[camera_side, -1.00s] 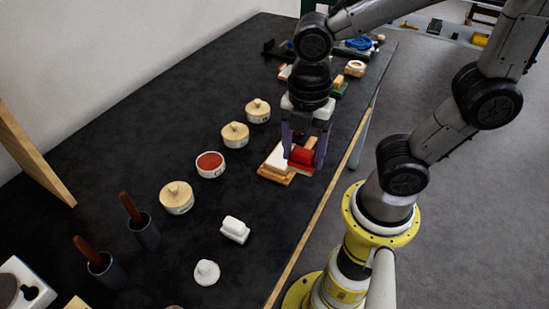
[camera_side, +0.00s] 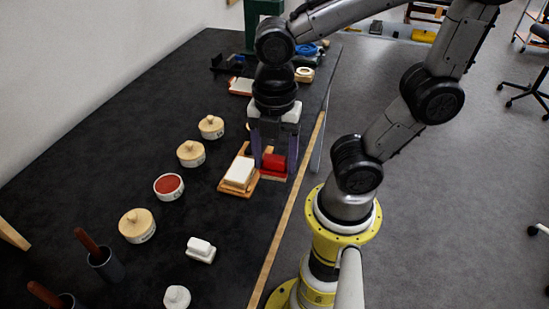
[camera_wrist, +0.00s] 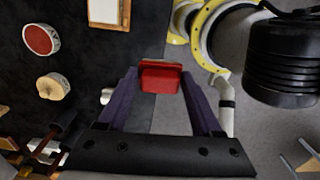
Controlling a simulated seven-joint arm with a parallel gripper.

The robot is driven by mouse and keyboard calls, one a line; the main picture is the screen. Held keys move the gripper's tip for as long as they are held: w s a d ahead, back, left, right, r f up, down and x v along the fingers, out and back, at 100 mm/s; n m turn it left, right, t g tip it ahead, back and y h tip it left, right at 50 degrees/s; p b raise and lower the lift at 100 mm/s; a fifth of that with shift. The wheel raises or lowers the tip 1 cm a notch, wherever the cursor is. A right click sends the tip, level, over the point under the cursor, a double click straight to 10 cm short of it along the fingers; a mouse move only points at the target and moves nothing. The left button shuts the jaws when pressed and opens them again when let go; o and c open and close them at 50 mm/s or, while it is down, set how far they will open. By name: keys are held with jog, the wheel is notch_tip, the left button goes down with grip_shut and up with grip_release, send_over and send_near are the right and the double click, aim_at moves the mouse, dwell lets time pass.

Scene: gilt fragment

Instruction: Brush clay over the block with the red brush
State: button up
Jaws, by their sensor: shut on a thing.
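The white block (camera_side: 239,171) lies on a wooden board (camera_side: 229,189) near the table's right edge. It also shows at the top of the wrist view (camera_wrist: 104,11). My gripper (camera_side: 273,168) has purple fingers and is shut on the red brush (camera_side: 275,161), just right of the block and apart from it. In the wrist view the red brush (camera_wrist: 160,76) sits between the fingertips. An open round pot of red-brown clay (camera_side: 169,186) stands left of the board. I cannot tell whether the brush touches anything below.
Lidded pots (camera_side: 191,153) stand in a row with the clay pot. A small white piece (camera_side: 200,249) and a white knobbed piece (camera_side: 177,297) lie nearer. Dark cups with brown handles (camera_side: 104,262) stand at lower left. The wooden table edge (camera_side: 272,245) is close right of the brush.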

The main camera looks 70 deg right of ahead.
dwell(0.4)
jog(key=w+a+r, duration=0.2)
jog(key=w, duration=0.7)
jog(key=w+a+r, duration=0.1)
jog(key=w+r, duration=0.1)
jog(key=w, duration=0.6)
jog(key=w+f, duration=0.4)
jog(key=w, duration=0.4)
jog(key=shift+w+d+f, duration=0.2)
jog(key=shift+w+f, duration=0.05)
jog(key=shift+f, duration=1.35)
jog(key=shift+w+d+f, duration=0.25)
jog(key=shift+w+f, duration=0.05)
jog(key=shift+f, duration=1.25)
jog(key=shift+w+d+f, duration=0.2)
jog(key=shift+w+f, duration=0.05)
jog(key=shift+f, duration=1.35)
jog(key=shift+f, duration=0.65)
notch_tip(320, 180, up, 7)
